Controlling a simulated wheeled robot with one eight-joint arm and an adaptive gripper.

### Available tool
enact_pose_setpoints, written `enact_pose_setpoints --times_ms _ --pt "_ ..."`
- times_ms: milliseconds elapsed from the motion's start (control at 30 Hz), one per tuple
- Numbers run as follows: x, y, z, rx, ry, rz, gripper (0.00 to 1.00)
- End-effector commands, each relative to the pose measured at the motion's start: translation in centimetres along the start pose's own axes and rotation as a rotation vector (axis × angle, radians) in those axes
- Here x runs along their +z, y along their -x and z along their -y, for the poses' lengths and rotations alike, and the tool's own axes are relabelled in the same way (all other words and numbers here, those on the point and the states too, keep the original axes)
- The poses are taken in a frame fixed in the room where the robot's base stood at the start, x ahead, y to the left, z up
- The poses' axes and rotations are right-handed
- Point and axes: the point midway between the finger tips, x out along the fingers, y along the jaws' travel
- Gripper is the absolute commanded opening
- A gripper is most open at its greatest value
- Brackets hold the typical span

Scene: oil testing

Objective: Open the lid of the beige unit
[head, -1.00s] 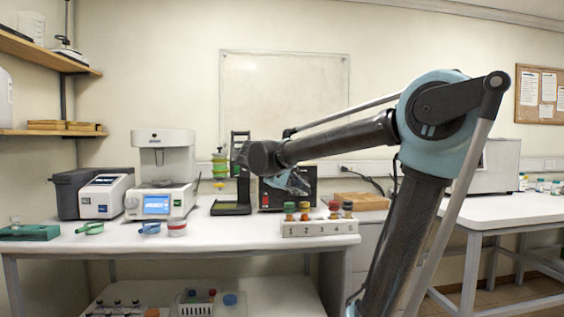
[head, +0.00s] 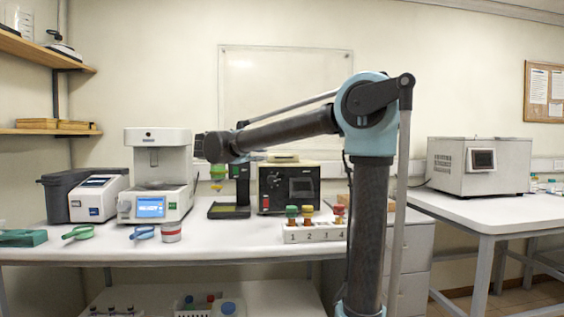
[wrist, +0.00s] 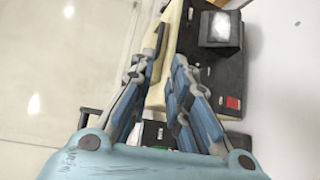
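The beige unit (head: 289,187) stands at the back of the bench in the head view. It has a dark front panel with a small screen, and its beige top (head: 283,157) appears closed. In the wrist view, its dark front (wrist: 213,75) and a strip of beige housing (wrist: 176,30) show beyond the fingers. My gripper (wrist: 170,52) is open and empty, with blue-padded fingers on either side of a narrow gap. The beige housing appears behind this gap; I see no contact.
A numbered rack (head: 315,233) with coloured-cap vials stands before the unit. A dark stand (head: 230,210) is at its left, with a white analyser (head: 157,180) farther left. A grey box with a screen (head: 478,168) sits on the right table.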

Motion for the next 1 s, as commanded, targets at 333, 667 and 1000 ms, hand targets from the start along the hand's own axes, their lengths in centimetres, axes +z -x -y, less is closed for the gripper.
enact_pose_setpoints --times_ms 333,667,1000 --pt "0.2 -6.1 0.0 -0.001 0.000 0.004 0.17" --pt "0.2 -11.7 0.0 -0.001 -0.001 0.004 0.17" --pt "0.1 -14.7 0.0 -0.001 0.000 0.001 0.17"
